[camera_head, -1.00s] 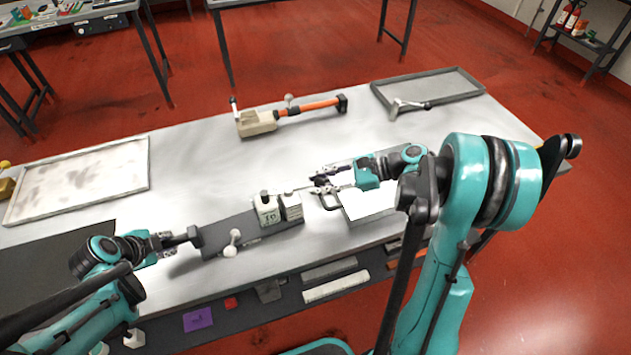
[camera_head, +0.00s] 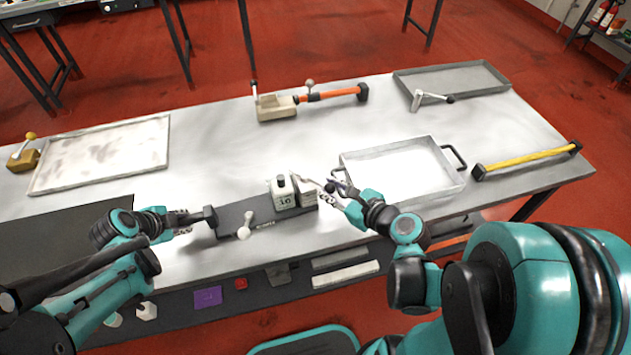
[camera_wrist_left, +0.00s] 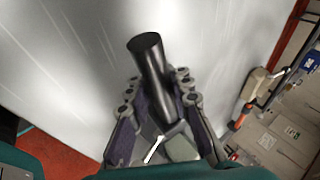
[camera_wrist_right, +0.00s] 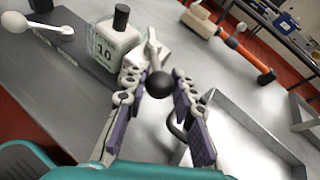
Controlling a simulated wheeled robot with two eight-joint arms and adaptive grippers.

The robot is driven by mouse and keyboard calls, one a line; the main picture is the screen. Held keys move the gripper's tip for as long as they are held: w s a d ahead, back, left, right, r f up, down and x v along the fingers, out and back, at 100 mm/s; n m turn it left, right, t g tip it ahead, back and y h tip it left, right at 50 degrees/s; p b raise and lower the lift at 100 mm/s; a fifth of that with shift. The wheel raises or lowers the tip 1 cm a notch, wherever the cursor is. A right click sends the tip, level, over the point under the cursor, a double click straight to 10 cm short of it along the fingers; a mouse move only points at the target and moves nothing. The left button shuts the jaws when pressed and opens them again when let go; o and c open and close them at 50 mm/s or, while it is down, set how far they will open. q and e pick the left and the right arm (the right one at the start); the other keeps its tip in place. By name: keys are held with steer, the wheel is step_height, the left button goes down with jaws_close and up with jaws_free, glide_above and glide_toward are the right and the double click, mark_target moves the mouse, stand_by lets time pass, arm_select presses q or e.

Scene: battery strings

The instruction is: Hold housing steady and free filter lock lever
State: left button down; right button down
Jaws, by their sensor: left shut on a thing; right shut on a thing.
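The housing (camera_head: 232,216) is a dark grey slab lying on the bench. A pale block marked 10 (camera_head: 284,198) stands at its right end, and a black handle (camera_head: 209,217) sticks out at its left. My left gripper (camera_head: 188,222) is shut on this handle, which shows between the fingers in the left wrist view (camera_wrist_left: 150,62). A pale lever (camera_wrist_right: 151,46) beside the block ends in a black ball knob (camera_wrist_right: 160,84). My right gripper (camera_head: 332,190) is shut on the knob. The lever's pivot is partly hidden.
A second lever with a white knob (camera_head: 243,232) sits at the slab's front. A metal tray (camera_head: 432,142) lies right of my right gripper, with a yellow-handled tool (camera_head: 527,159) beyond. An orange-handled tool (camera_head: 330,95) lies behind. The middle of the bench is clear.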

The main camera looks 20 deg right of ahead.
steer(key=shift+s+a+m+t+h, duration=0.35)
steer(key=shift+a+m+h, duration=0.3)
steer(key=shift+h, duration=0.25)
steer(key=shift+d, duration=0.1)
steer(key=c, duration=1.2)
jaws_free()
steer(key=shift+d+r, duration=0.1)
steer(key=shift+r, duration=4.95)
